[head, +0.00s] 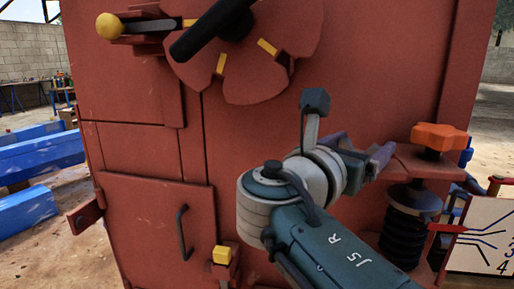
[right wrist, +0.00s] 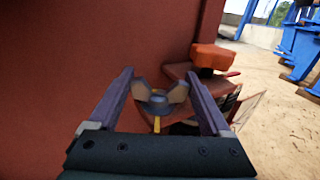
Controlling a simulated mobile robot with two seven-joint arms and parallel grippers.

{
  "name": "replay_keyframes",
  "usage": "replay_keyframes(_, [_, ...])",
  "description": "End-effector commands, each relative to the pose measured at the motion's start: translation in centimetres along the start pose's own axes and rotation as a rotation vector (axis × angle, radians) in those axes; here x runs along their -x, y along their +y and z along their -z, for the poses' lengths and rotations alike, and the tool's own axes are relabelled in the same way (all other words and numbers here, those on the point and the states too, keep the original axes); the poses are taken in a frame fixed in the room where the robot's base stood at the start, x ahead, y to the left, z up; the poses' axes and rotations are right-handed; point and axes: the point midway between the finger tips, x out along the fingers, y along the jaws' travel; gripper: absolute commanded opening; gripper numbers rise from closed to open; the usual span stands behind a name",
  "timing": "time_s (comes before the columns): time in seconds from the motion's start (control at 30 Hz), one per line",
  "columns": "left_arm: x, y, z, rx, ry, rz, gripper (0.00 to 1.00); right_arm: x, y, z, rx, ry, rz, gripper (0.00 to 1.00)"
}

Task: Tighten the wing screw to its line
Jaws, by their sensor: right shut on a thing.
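The wing screw (right wrist: 160,98) is a grey-blue piece with two raised wings on a red ledge, seen in the right wrist view. A thin yellow mark (right wrist: 157,124) shows just below it in that picture. My right gripper (right wrist: 160,80) is shut on the wing screw, with one purple-grey finger at each wing. In the head view my right gripper (head: 366,153) reaches the ledge beside the red machine wall, and I cannot make out the screw there. Whether the wings line up with the mark is unclear. My left gripper is not in view.
An orange knob (head: 438,137) sits on the ledge above a black spring (head: 406,222), close right of my gripper. A red pointer and a white scale plate (head: 485,238) stand at the right. The red machine (head: 345,60) has a door handle (head: 182,228) and a yellow-knobbed lever (head: 110,26).

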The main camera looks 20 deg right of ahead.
Motion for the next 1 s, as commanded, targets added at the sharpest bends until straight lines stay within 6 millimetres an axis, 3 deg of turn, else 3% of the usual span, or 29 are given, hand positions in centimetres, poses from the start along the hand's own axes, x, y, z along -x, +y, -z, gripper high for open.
replay_keyframes(0.47, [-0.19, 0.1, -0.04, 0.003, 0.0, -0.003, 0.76, -0.05, -0.03, 0.02, 0.0, 0.001, 0.015, 0.27])
replay_keyframes(0.5, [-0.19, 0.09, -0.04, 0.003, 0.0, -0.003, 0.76, -0.05, -0.03, 0.02, 0.0, 0.001, 0.015, 0.85])
replay_keyframes(0.63, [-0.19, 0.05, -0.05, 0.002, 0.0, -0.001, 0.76, -0.05, -0.03, 0.03, 0.0, 0.001, 0.015, 0.99])
replay_keyframes(1.0, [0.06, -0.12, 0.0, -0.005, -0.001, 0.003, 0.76, -0.37, -0.17, -0.07, 0.001, 0.0, 0.014, 1.0])
